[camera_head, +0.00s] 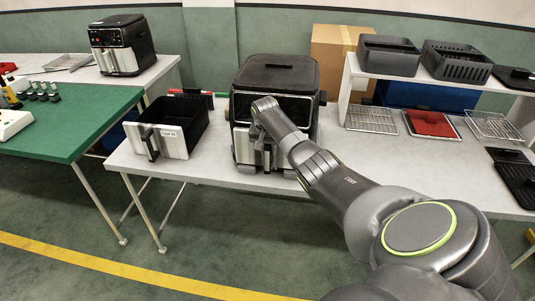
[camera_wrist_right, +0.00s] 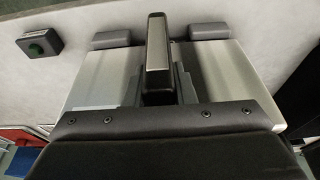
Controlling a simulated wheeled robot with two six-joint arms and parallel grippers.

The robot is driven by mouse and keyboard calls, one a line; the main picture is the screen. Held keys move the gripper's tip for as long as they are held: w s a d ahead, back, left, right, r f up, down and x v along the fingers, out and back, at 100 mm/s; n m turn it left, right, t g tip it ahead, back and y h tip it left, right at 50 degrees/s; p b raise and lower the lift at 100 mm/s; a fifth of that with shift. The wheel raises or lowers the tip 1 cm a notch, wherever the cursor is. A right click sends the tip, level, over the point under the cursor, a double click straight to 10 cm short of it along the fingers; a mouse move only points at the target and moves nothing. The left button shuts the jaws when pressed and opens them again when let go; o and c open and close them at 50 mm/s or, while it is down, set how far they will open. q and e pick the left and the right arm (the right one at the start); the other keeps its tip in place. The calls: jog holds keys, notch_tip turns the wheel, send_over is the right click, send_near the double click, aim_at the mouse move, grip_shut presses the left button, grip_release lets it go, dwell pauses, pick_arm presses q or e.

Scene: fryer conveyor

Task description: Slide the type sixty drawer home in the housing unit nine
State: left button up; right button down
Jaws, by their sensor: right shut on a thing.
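The housing (camera_head: 277,75), a dark boxy unit, stands on the middle table. A silver-fronted drawer (camera_head: 243,148) sits in its lower front; how far in it is cannot be told. In the right wrist view the silver front (camera_wrist_right: 104,76) shows on both sides of a dark upright handle (camera_wrist_right: 157,58), beyond the housing's dark edge (camera_wrist_right: 165,119). My right gripper (camera_head: 267,150) is at this handle and shut on it, its fingers largely hidden by my arm. No type or unit number is readable on this drawer or housing. My left gripper is not in view.
A second, loose drawer (camera_head: 172,139) with a small label stands on the table left of the housing. A rack shelf with dark baskets (camera_head: 388,55) and wire grids (camera_head: 371,119) stands to the right. Another fryer (camera_head: 122,45) stands back left.

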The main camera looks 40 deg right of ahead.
jog(key=shift+w+d+r+b, duration=0.15)
jog(key=shift+w+d+b, duration=0.1)
jog(key=shift+d+b, duration=0.2)
jog(key=shift+w+d+f, duration=0.15)
jog(key=shift+d+f, duration=0.05)
jog(key=shift+a, duration=0.15)
jog(key=c, duration=1.1)
grip_release()
jog(key=shift+a, duration=0.1)
jog(key=shift+o, duration=0.5)
jog(key=shift+f, duration=0.1)
jog(key=shift+o, duration=0.9)
jog(key=shift+r, duration=0.2)
jog(key=p+v, duration=0.7)
jog(key=p, duration=0.3)
jog(key=shift+f+p, duration=0.1)
jog(key=shift+p, duration=0.2)
